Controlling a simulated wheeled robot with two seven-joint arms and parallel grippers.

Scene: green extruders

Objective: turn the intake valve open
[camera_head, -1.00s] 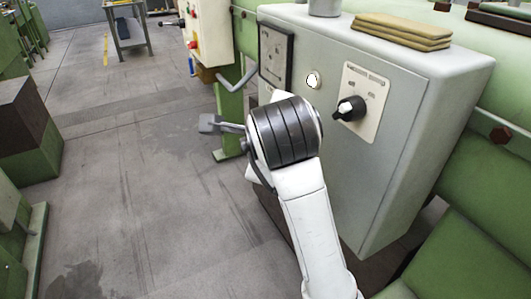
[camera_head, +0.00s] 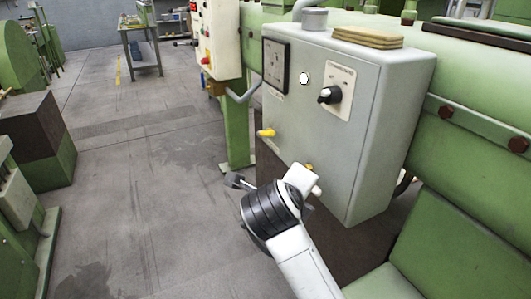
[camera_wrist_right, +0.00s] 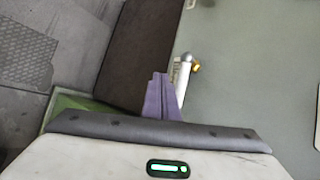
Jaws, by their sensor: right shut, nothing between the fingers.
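The grey control cabinet (camera_head: 345,130) carries two small yellow-handled fittings low on its front, one at the left (camera_head: 266,133) and one farther right (camera_head: 309,167), partly behind my right wrist. I cannot tell from the frames which is the intake valve. In the right wrist view a silver stem with a brass-yellow end (camera_wrist_right: 186,68) sits just beyond my right gripper (camera_wrist_right: 160,76). The purple-grey fingers are shut with nothing between them; whether they touch the stem is unclear. In the head view my right wrist hides the fingers. My left gripper is out of view.
The cabinet also has a black rotary knob (camera_head: 330,95), a square gauge (camera_head: 276,65) and a white button (camera_head: 304,78). A dark brown base lies under it. Green machine parts (camera_head: 460,225) stand close at the right. Open floor (camera_head: 150,190) lies at the left.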

